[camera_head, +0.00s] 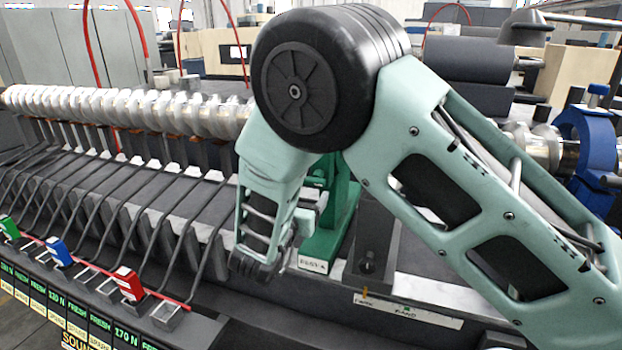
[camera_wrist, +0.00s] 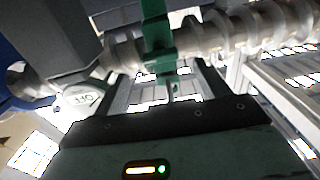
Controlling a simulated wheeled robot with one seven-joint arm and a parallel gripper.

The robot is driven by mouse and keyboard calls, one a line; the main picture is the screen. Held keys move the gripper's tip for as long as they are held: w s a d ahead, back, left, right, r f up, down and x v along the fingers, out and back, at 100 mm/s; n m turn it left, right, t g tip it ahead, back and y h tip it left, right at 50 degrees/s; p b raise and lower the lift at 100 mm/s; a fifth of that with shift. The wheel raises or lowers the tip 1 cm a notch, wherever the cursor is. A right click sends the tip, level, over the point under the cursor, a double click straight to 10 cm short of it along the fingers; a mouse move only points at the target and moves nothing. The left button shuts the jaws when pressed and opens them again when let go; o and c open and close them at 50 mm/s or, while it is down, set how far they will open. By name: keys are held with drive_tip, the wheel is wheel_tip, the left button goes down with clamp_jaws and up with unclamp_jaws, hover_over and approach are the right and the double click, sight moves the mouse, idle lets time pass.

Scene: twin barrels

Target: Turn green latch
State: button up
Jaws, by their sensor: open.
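The green latch (camera_head: 330,215) stands behind my arm in the head view, partly covered by it. It is an upright green piece on a green foot. In the wrist view, the green latch (camera_wrist: 158,38) stands upright in front of a ribbed metal shaft. My gripper (camera_wrist: 163,72) is open, with one finger on each side of the lower part of the green latch. I cannot tell whether either finger touches it.
A long ribbed shaft (camera_head: 130,108) runs along the machine, with a row of bent dark levers in front. Small green, blue (camera_head: 59,251) and red (camera_head: 129,284) blocks sit on the front rail. A dark grey post (camera_head: 372,240) stands close right of the latch.

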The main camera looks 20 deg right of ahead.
sight(312, 184)
drive_tip(key=p+x, duration=0.1)
drive_tip(key=x, duration=0.4)
drive_tip(key=shift+w+d, duration=0.25)
drive_tip(key=shift+w, duration=0.05)
drive_tip(key=c, duration=1)
